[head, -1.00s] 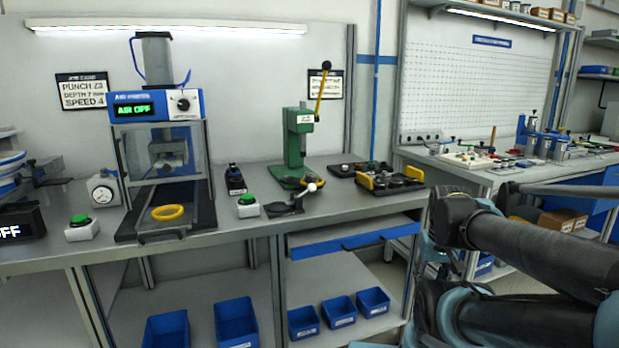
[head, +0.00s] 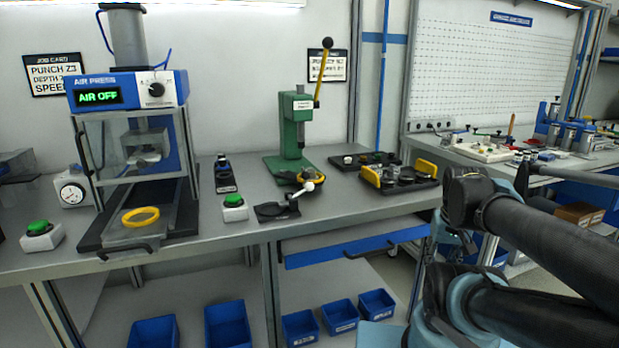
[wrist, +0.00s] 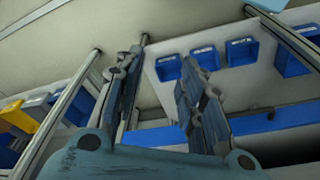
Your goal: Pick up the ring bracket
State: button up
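I cannot tell for sure which part is the ring bracket. A yellow ring (head: 140,217) lies flat on the tray of the air press (head: 135,110), at the left of the bench. A dark part with a round opening (head: 278,208) lies on the bench in front of the green hand press (head: 297,140). More dark round parts sit in a black tray with yellow ends (head: 402,177). In the wrist view my gripper (wrist: 163,68) is open, with nothing between its fingers, and points toward the area under the bench. It is far from all these parts.
Green-button boxes (head: 234,208) stand between the presses and left of the air press. Blue bins (head: 228,325) sit on the lower shelf. A blue drawer (head: 350,247) hangs under the bench top. A second workbench (head: 540,172) stands at the right, behind my arm.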

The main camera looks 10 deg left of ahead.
jog(key=w+a+r+m+g+y, duration=0.2)
jog(key=w+a+r+m, duration=0.3)
jog(key=w+a+r, duration=0.7)
jog(key=w+a+r+m+g+y, duration=0.1)
jog(key=w+a+r+m, duration=0.3)
jog(key=w+a+r, duration=0.85)
jog(key=w+a+r+m+g+y, duration=0.1)
jog(key=a+r+m, duration=0.2)
jog(key=a+r, duration=0.5)
jog(key=x, duration=0.6)
jog(key=a+x, duration=0.1)
jog(key=x, duration=1.2)
jog(key=shift+a+r, duration=0.15)
jog(key=shift+a, duration=0.15)
grip_shut()
